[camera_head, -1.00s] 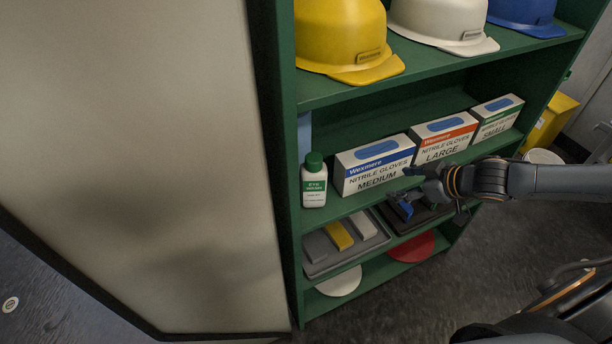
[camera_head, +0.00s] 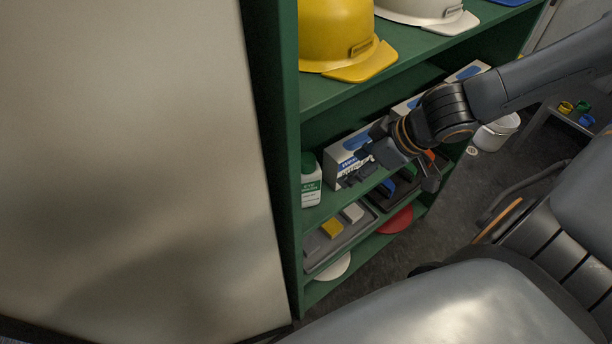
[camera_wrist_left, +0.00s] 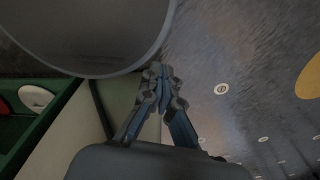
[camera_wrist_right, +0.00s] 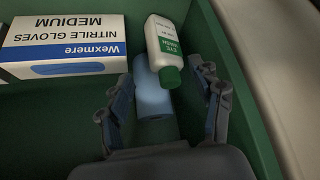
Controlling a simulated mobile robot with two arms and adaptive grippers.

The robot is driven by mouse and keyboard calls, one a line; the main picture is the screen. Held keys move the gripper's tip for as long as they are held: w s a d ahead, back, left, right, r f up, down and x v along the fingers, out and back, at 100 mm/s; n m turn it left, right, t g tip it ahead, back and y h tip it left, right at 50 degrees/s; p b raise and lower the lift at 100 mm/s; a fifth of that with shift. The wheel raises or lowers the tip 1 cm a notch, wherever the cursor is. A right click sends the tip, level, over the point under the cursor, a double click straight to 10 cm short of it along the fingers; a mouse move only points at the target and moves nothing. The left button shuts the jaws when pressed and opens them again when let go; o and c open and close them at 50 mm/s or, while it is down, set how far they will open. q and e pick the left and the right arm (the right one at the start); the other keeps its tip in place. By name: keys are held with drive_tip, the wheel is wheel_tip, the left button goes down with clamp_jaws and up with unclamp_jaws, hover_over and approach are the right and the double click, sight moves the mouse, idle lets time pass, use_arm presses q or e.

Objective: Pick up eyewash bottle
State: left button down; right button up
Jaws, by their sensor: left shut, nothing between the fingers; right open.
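The eyewash bottle (camera_head: 311,185) is white with a green cap and green label. It stands at the left end of the green shelf's middle level. In the right wrist view the bottle (camera_wrist_right: 164,42) appears cap-down, beyond the fingertips and between their lines. My right gripper (camera_head: 357,168) is open and empty, in front of the glove boxes to the right of the bottle; it also shows in the right wrist view (camera_wrist_right: 162,76). My left gripper (camera_wrist_left: 156,75) is shut and empty, away from the shelf, and is not made out in the head view.
A glove box (camera_head: 345,152) stands right of the bottle. A light-blue cylinder (camera_wrist_right: 153,95) is near the bottle. A yellow helmet (camera_head: 336,38) sits above; a grey tray (camera_head: 325,258) lies below. The shelf's side panel (camera_head: 273,130) closes off the left.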

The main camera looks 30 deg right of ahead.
sight(311, 160)
use_arm(q)
drive_tip(key=shift+w+a+f+b, duration=0.15)
drive_tip(key=shift+w+a+b, duration=0.05)
drive_tip(key=shift+w+a, duration=0.2)
drive_tip(key=shift+w+a+f+b, duration=0.15)
drive_tip(key=shift+w+a, duration=0.1)
drive_tip(key=shift+w, duration=0.2)
use_arm(e)
drive_tip(key=shift+w+a, duration=0.5)
drive_tip(key=shift+w, duration=0.5)
drive_tip(key=shift+w+a, duration=0.55)
drive_tip(key=shift+w, duration=0.45)
drive_tip(key=shift+w+a, duration=0.5)
drive_tip(key=shift+w, duration=0.5)
drive_tip(key=shift+b+x, duration=0.85)
drive_tip(key=shift+x, duration=1.75)
use_arm(q)
drive_tip(key=shift+w+f, duration=0.1)
drive_tip(key=shift+f, duration=0.75)
use_arm(e)
drive_tip(key=shift+w+r, duration=0.1)
use_arm(q)
drive_tip(key=shift+d, duration=0.1)
use_arm(e)
drive_tip(key=shift+a, duration=0.1)
clamp_jaws()
